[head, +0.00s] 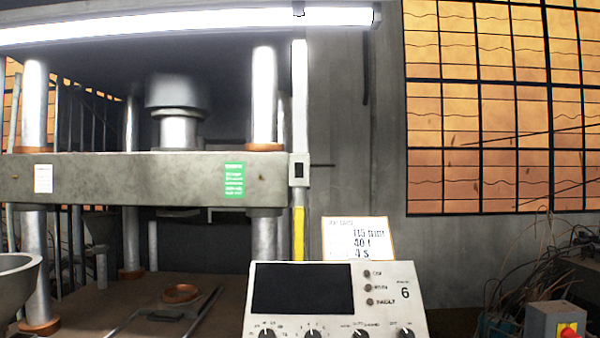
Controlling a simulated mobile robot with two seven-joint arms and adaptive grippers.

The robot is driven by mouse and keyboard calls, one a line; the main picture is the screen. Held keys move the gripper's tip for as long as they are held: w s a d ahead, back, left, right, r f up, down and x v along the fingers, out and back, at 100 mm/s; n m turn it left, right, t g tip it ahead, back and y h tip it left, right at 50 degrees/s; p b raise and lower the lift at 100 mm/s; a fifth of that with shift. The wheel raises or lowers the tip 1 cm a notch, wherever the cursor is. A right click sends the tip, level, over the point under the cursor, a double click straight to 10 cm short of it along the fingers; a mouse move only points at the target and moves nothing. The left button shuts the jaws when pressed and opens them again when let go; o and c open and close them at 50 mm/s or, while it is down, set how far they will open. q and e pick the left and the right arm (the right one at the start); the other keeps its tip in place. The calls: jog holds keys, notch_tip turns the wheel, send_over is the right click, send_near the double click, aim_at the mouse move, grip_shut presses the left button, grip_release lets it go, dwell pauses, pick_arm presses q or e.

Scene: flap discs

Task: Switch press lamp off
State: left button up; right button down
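The press lamp (190,24) is a long white tube across the top of the press in the head view, and it glows brightly. A pale vertical conduit (300,95) runs down below the lamp to a light grey box with a dark, switch-like inset (298,170) at the right end of the press beam. I cannot tell which way that inset is set. Neither of my grippers is in view.
The grey press beam (130,180) spans metal columns. Below it stands a control panel (332,300) with a dark screen, knobs and several small buttons. A white sign (356,238) is behind it. A grey box with a red button (556,320) and tangled wires are at right.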

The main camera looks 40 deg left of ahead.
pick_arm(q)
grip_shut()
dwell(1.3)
